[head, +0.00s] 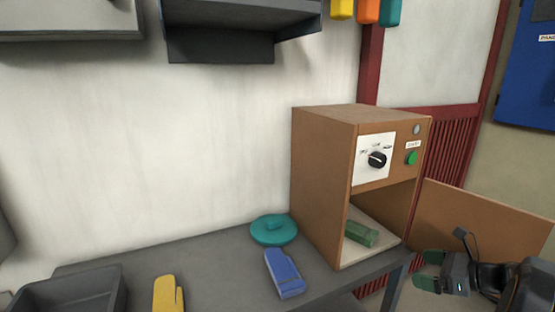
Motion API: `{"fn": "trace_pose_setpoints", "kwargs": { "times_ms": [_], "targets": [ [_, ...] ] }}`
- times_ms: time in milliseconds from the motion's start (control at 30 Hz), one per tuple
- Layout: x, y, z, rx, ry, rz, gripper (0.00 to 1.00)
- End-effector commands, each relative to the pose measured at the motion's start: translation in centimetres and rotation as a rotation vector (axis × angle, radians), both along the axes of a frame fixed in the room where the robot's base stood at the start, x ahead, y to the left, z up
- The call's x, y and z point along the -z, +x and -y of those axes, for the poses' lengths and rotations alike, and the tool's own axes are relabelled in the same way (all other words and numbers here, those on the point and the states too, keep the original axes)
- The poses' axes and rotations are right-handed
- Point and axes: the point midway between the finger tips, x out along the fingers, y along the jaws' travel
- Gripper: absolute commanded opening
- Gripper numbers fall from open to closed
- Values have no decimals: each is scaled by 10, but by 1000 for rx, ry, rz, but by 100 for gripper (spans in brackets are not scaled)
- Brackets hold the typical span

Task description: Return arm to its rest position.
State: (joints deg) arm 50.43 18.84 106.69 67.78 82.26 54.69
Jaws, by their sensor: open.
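My gripper (429,270) is at the lower right, in front of the open door and to the right of the oven mouth. Its two green-tipped fingers are apart, and nothing shows between them. The brown box-shaped oven (322,190) stands on the grey bench. Its brown door (490,222) is swung open to the right. A green ribbed block-like piece (360,233) lies inside on a pale floor, apart from my gripper. A dial (377,159) and a green button (412,158) are on the oven front.
A teal round lid (273,230), a blue mitt (285,273) and a yellow mitt (168,294) lie on the bench (222,268). A dark bin (68,294) is at the lower left. A dark shelf (220,48) hangs above. The bench's right edge is near my gripper.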

Motion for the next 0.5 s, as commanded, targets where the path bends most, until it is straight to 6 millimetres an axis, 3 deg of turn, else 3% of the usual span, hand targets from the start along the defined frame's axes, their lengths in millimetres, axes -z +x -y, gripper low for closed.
{"fn": "trace_pose_setpoints", "kwargs": {
  "times_ms": [167,267,500],
  "targets": [
    [3,2,-1,-29,-66,40,100],
    [15,-1,-4,-72,-146,47,100],
    [52,-31,-15,-258,-408,33,100]
  ]
}}
